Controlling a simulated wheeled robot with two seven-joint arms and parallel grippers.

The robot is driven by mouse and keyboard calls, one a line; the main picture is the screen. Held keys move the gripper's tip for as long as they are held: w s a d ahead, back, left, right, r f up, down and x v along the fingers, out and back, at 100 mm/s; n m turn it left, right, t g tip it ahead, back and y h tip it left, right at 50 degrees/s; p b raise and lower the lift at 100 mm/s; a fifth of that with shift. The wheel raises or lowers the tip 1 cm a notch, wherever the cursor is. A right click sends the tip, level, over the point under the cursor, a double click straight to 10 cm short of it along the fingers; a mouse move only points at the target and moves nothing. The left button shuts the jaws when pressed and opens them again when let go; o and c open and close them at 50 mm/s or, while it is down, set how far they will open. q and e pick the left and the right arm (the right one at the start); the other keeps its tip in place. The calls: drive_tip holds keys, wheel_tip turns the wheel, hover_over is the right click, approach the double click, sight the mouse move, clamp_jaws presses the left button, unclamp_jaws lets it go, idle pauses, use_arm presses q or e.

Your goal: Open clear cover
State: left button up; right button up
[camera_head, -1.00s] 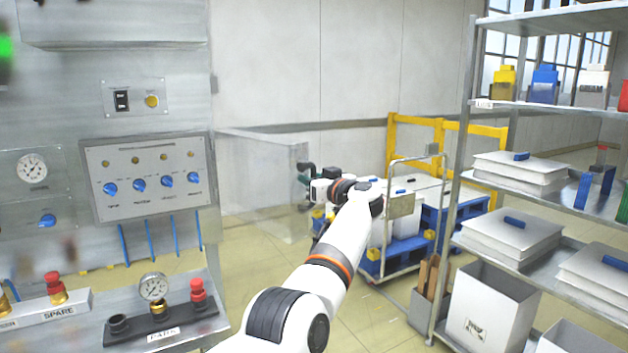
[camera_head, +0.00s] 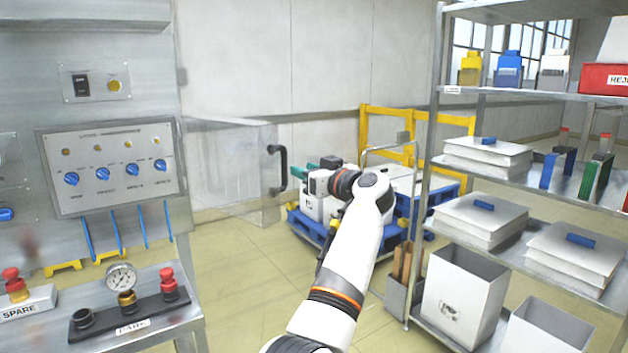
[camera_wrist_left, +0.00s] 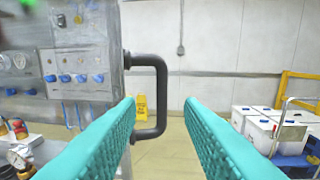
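The clear cover (camera_head: 232,165) is a see-through panel standing swung out from the right edge of the grey machine. Its black D-shaped handle (camera_head: 280,168) is on the outer edge; it also shows in the left wrist view (camera_wrist_left: 161,95). My left gripper (camera_head: 303,176) is just right of the handle in the head view. Its two teal fingers stand apart in the left wrist view (camera_wrist_left: 158,112), empty, with the handle beyond the gap between their tips. My right gripper is out of view.
The control panel (camera_head: 115,165) with blue knobs is at left, above a ledge with gauges and red buttons. A metal shelf rack (camera_head: 430,130) with white boxes stands at right. A blue cart (camera_head: 405,205) is behind my arm. Floor is open below the cover.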

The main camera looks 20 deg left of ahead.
use_arm(q)
drive_tip(key=shift+v, duration=1.2)
